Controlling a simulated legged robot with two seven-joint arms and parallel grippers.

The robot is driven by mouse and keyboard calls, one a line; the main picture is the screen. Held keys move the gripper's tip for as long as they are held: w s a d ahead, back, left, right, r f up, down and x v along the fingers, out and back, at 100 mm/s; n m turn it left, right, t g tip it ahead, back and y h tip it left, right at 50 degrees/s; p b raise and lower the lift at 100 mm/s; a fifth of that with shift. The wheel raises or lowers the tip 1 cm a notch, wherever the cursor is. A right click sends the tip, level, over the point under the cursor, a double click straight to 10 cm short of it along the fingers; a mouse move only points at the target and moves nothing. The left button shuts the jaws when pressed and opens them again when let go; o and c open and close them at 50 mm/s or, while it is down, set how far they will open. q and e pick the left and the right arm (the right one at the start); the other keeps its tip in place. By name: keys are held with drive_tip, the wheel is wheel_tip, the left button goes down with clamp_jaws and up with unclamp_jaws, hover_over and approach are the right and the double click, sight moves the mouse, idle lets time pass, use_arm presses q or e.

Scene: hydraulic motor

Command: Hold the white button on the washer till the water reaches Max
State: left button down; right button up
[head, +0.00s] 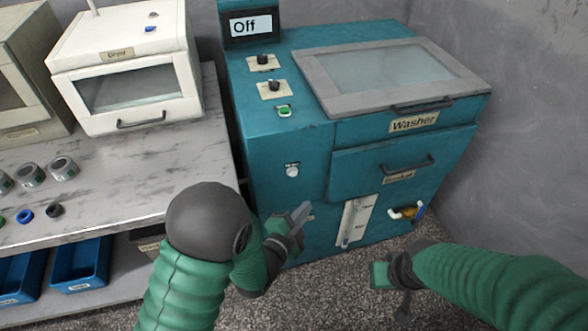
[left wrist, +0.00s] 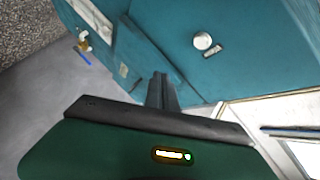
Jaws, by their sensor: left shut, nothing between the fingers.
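The teal washer (head: 290,130) stands against the back wall, and its display (head: 251,26) reads "Off". The white button (head: 292,170) is on its front, below the green button. The white button also shows in the left wrist view (left wrist: 202,41). The level gauge (head: 355,222) is low on the front; its water level is too small to read. My left gripper (head: 302,212) is shut and empty, below the white button and apart from it. Its fingers show in the left wrist view (left wrist: 161,88). My right gripper (head: 404,302) hangs low at the right, its fingers unclear.
A drawer (head: 400,175) and a brass valve with a blue handle (head: 407,212) are on the washer front. A white oven-like box (head: 125,80) and several small rings and rolls (head: 62,168) sit on the bench (head: 140,165) at left. Blue bins (head: 80,264) are below it.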

sight(293, 173)
use_arm(q)
drive_tip(key=w+a, duration=0.2)
drive_tip(key=w, duration=0.6)
drive_tip(key=shift+a, duration=0.4)
drive_tip(key=shift+w+r, duration=0.15)
idle(1.7)
drive_tip(key=shift+w+a, duration=0.1)
drive_tip(key=shift+w, duration=0.15)
drive_tip(key=shift+w+a, duration=0.15)
drive_tip(key=shift+w, duration=0.25)
idle(4.3)
